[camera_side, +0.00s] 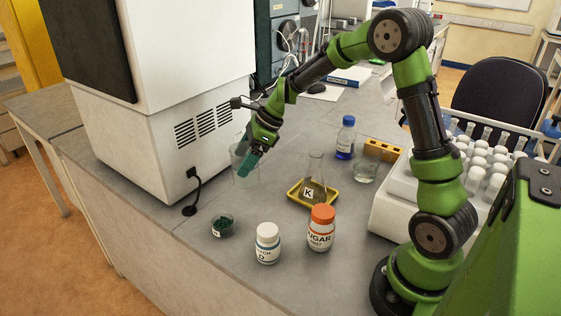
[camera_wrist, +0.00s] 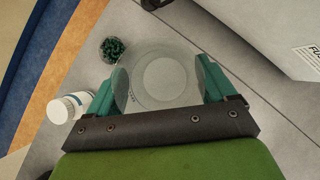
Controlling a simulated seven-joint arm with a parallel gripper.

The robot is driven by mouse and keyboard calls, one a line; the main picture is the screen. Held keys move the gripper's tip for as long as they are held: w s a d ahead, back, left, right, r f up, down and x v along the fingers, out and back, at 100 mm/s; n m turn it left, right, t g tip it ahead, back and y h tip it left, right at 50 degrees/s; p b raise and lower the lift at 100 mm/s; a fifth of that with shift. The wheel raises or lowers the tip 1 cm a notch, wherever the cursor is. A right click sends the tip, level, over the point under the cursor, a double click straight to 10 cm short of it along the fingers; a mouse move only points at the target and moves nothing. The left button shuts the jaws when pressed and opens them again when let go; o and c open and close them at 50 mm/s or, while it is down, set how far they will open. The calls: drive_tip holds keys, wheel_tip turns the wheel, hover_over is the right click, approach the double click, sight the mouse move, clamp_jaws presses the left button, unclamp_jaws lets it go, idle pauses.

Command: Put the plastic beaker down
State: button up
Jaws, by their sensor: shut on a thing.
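The plastic beaker (camera_side: 242,166) is clear and see-through, held upright at my gripper near the white machine. My gripper (camera_side: 249,164) is green and its teal fingers are closed on the beaker. In the wrist view the beaker (camera_wrist: 160,75) shows as a round clear rim and base between the two fingers of my gripper (camera_wrist: 165,85). Whether its base touches the grey bench (camera_side: 215,262) cannot be told.
A small dish of green pieces (camera_side: 222,226), a white bottle (camera_side: 268,243) and an orange-capped sugar bottle (camera_side: 321,228) stand in front. A flask (camera_side: 316,178) stands on a yellow tray (camera_side: 297,199). The white machine (camera_side: 165,150) is close on the left.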

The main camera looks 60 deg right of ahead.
sight(247, 180)
wheel_tip(247, 180, down, 7)
drive_tip(key=shift+f, duration=0.15)
drive_tip(key=shift+f, duration=0.1)
idle(0.3)
drive_tip(key=o, duration=0.8)
drive_tip(key=shift+o, duration=0.2)
drive_tip(key=shift+r, duration=0.2)
drive_tip(key=v, duration=1.1)
drive_tip(key=s+a+r+n+t+h, duration=0.1)
drive_tip(key=s+a+r+n, duration=0.4)
drive_tip(key=s+n, duration=0.4)
drive_tip(key=s+a+r+n+t+h, duration=0.1)
drive_tip(key=s+a+r+n, duration=0.4)
drive_tip(key=s+n, duration=0.5)
drive_tip(key=shift+s+a+n+t+h, duration=0.25)
drive_tip(key=shift+a+n, duration=0.7)
drive_tip(key=shift+n, duration=1.05)
